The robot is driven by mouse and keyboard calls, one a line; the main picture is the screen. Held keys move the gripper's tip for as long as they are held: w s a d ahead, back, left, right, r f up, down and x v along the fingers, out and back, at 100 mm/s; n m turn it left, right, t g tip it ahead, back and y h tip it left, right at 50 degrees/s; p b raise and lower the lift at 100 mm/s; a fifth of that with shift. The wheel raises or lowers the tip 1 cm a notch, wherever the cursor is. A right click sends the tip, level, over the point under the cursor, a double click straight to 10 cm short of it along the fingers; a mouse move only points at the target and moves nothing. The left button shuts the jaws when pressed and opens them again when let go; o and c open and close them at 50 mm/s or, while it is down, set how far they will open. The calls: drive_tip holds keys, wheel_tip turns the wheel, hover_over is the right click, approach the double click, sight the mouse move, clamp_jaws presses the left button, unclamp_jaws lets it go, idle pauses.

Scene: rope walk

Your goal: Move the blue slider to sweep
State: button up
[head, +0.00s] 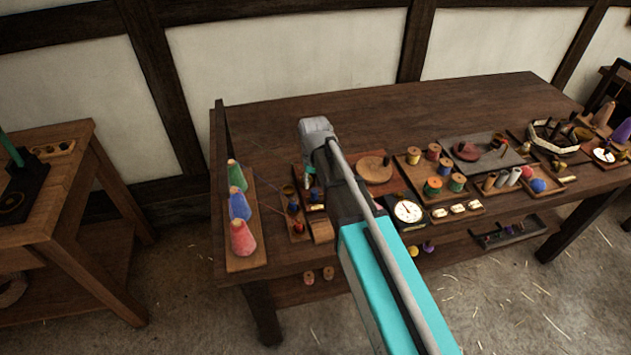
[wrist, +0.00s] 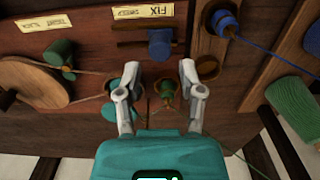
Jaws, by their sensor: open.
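In the wrist view the blue slider (wrist: 161,44) is a short blue knob on a dark rail set in the reddish-brown wood. A pale label (wrist: 142,11) lies beside the rail; I can read "FIX", and its other word is unclear. My gripper (wrist: 160,68) is open and empty, its two fingertips spread on either side of the slider's line and just short of it in the picture. I cannot tell its height above the board. In the head view my arm hides most of the slider's place and my gripper.
A green knob (wrist: 58,55) with its own label stands left in the wrist view. A small green-topped piece (wrist: 166,92) shows between the fingers. Cone spools (head: 239,204) stand at the table's left; the table's back is clear.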

sight(317, 190)
drive_tip(key=shift+f+b, duration=1.5)
drive_tip(key=shift+f, duration=0.45)
drive_tip(key=shift+w+d, duration=0.1)
drive_tip(key=shift+d, duration=0.2)
drive_tip(key=shift+w+d, duration=0.25)
drive_tip(key=shift+d, duration=0.6)
drive_tip(key=shift+w+d, duration=0.25)
drive_tip(key=shift+d, duration=0.65)
drive_tip(key=shift+a, duration=0.25)
drive_tip(key=shift+r, duration=0.1)
wheel_tip(317, 190, up, 7)
drive_tip(key=p, duration=0.7)
drive_tip(key=shift+s, duration=0.1)
